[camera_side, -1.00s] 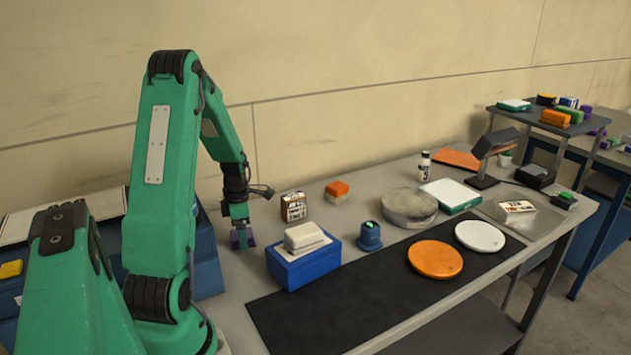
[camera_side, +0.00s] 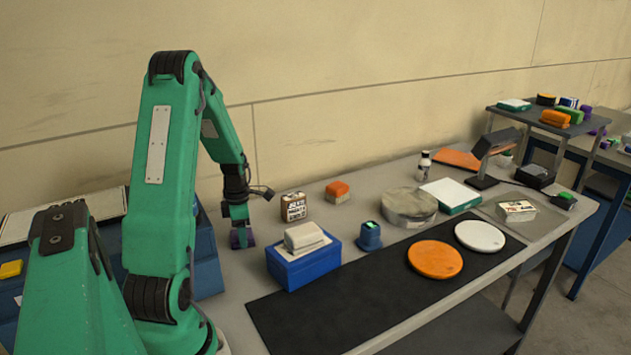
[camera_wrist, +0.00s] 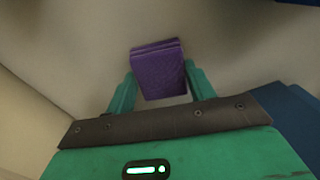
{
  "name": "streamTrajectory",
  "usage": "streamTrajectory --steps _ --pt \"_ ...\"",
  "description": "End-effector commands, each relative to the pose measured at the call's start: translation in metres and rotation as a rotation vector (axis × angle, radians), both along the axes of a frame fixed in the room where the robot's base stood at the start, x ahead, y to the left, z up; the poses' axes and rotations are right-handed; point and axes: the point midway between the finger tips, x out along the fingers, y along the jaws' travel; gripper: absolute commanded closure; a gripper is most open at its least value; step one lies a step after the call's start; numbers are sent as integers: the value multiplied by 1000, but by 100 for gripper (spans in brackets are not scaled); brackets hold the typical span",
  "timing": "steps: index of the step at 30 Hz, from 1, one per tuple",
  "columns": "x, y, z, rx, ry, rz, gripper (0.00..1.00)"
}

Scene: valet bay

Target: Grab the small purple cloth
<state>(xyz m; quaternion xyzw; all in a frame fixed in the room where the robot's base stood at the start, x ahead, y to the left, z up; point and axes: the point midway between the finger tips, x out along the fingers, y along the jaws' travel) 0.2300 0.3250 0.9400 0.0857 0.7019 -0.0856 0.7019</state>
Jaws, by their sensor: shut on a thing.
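The small purple cloth (camera_wrist: 160,72) is a folded block between the two green fingers of my gripper (camera_wrist: 159,90) in the wrist view. My gripper is shut on it, with a finger on each side. In the side view my gripper (camera_side: 241,232) points down at the left part of the bench, and the cloth (camera_side: 241,239) shows as a small dark purple patch at the fingertips. It is low, at or close to the bench top; I cannot tell whether it touches.
A blue box (camera_side: 303,267) with pale cloths on top stands just right of my gripper. A small labelled box (camera_side: 294,207) and an orange-topped brush (camera_side: 337,192) stand behind it. Orange (camera_side: 435,260) and white (camera_side: 480,237) discs lie on a black mat (camera_side: 330,310).

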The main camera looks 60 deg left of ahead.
Motion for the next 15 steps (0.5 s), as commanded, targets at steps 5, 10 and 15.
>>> streamTrajectory --steps 5,10,15 --pt "0 0 2 1 0 0 69" --pt "0 1 12 2 -1 0 69" --pt "1 1 31 3 -3 0 69"
